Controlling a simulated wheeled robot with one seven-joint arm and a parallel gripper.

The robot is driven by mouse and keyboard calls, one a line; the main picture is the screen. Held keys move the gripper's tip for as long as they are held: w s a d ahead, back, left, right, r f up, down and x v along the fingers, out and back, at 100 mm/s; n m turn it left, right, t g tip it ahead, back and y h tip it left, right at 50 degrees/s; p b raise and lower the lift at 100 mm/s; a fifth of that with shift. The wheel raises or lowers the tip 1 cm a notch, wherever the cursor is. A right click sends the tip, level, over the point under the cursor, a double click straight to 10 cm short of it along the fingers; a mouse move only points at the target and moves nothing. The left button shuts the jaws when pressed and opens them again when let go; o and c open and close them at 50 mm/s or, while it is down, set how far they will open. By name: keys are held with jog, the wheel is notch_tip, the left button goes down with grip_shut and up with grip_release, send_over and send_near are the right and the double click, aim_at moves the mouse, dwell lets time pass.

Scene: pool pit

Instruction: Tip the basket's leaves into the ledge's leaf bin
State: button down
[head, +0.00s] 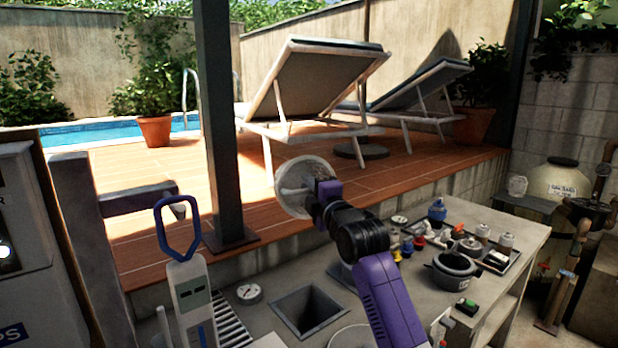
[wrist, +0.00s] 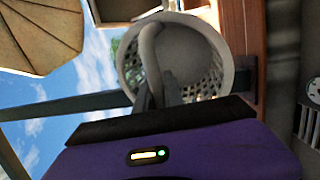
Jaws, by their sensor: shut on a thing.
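My gripper (head: 322,196) is raised over the counter, shut on the handle of a white basket (head: 292,186). In the wrist view the basket (wrist: 133,66) has a perforated wall and a curved handle (wrist: 150,48), with my fingers (wrist: 160,92) at the handle. The basket's round face is turned toward the head camera, so it looks tilted; I cannot make out leaves in it. A square opening (head: 308,311) in the counter lies below and in front of the basket. I cannot tell whether this opening is the leaf bin.
The counter's right side holds a black lidded pot (head: 454,272), several small bottles and a blue container (head: 437,211). A gauge (head: 249,293) and a white device with a blue loop handle (head: 188,285) stand left. A dark post (head: 216,120) rises left of the basket.

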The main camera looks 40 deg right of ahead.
notch_tip(320, 180, up, 2)
jog(key=g+p, duration=0.2)
jog(key=p, duration=0.4)
jog(key=shift+r, duration=0.2)
jog(key=shift+f, duration=0.15)
